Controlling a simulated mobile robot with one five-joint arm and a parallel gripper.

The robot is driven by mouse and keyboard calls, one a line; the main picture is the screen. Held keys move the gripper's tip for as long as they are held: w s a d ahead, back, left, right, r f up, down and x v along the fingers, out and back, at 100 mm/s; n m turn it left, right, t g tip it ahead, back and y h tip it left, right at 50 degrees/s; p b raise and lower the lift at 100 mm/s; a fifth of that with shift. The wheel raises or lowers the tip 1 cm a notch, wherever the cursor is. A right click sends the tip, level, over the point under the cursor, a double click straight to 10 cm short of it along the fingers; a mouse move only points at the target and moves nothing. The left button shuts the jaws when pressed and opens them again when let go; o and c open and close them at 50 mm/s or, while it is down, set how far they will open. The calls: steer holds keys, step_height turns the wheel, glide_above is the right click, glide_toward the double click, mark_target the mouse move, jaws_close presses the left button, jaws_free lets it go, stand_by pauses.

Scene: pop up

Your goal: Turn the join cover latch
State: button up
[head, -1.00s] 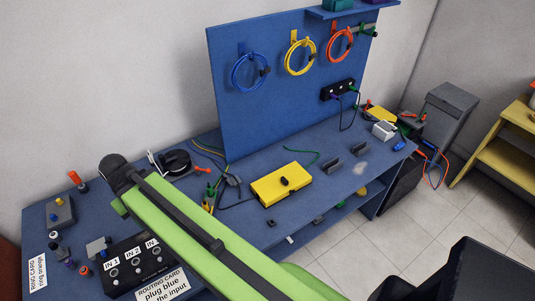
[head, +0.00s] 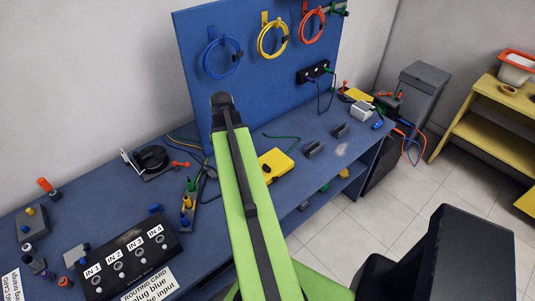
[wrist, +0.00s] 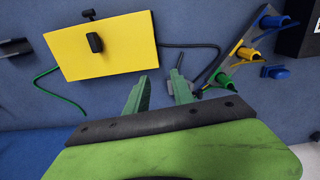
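The yellow join cover (wrist: 70,60) is a flat box on the blue bench, at the upper left in the wrist view. Its black latch knob (wrist: 95,42) stands on its face, and a small black piece (wrist: 89,14) sticks out past its far edge. The fingertips appear just below and right of the cover, apart from the latch.
A green cable (wrist: 50,90) and a dark cable lie beside the cover. A stand with coloured plugs (wrist: 240,52) is at the right in the wrist view. The input panel (head: 125,255) is at front left. Cable rings hang on the blue board (head: 250,100). Two grey brackets (head: 326,140) stand farther right.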

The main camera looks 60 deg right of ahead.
glide_above(267, 166)
steer(key=shift+s+f+m, duration=0.15)
steer(key=shift+f+m, duration=0.25)
steer(key=shift+f, duration=0.1)
step_height(267, 166, down, 8)
steer(key=b, duration=0.8)
steer(key=shift+a+f+b, duration=0.1)
steer(key=shift+b, duration=0.25)
steer(key=shift+c, duration=0.6)
jaws_close()
steer(key=m, duration=1.4)
steer(key=shift+r, duration=0.2)
steer(key=m, duration=0.4)
steer(key=shift+o, duration=1.8)
jaws_free()
